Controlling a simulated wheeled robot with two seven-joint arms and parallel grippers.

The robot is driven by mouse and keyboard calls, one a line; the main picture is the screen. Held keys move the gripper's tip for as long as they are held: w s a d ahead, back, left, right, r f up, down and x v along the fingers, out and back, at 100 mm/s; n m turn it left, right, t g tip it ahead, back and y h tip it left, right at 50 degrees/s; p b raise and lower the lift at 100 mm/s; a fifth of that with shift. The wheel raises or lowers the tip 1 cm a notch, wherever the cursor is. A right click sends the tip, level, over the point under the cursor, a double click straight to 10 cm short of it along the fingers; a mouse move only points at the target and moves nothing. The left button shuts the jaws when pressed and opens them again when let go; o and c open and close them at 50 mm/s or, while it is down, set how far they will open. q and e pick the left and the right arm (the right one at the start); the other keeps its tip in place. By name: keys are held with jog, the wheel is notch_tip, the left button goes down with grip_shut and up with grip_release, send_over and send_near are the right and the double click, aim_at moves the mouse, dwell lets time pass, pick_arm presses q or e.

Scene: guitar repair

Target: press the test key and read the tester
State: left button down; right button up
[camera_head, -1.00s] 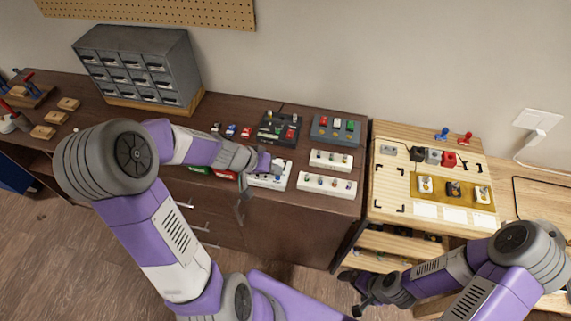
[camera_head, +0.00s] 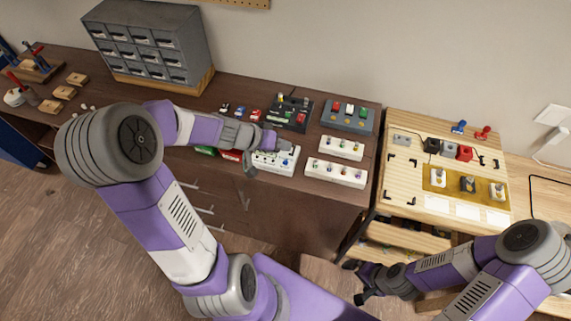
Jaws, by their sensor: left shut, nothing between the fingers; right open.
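A white box (camera_head: 270,166) with small dark parts on top lies near the front edge of the dark bench. My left gripper (camera_head: 285,144) is shut and empty, low over its back part; I cannot tell whether it touches. Behind it are a black unit (camera_head: 290,113) with red and green parts and a grey panel (camera_head: 341,122) with red, white and green keys. Which of these is the tester I cannot tell; no reading is legible. My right gripper (camera_head: 360,283) is open and empty, low in front of the light wooden bench.
Two white strips with small knobs, a back one (camera_head: 342,148) and a front one (camera_head: 336,175), lie right of the white box. The wooden bench (camera_head: 400,180) holds switches and small blocks. A grey drawer cabinet (camera_head: 150,42) stands back left.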

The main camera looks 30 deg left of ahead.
aim_at(285, 163)
pick_arm(q)
notch_tip(285, 163, down, 4)
jog(key=b, duration=0.2)
jog(key=shift+r+b, duration=0.1)
jog(key=shift+b, duration=0.2)
jog(key=shift+f+b, duration=0.5)
jog(key=shift+b, duration=0.2)
dwell(1.2)
jog(key=shift+f+b, duration=0.35)
jog(key=shift+b, duration=0.35)
jog(key=shift+f+b, duration=0.45)
jog(key=shift+b, duration=0.15)
dwell(0.5)
jog(key=shift+r, duration=0.15)
jog(key=shift+r+p, duration=0.5)
jog(key=shift+r, duration=0.2)
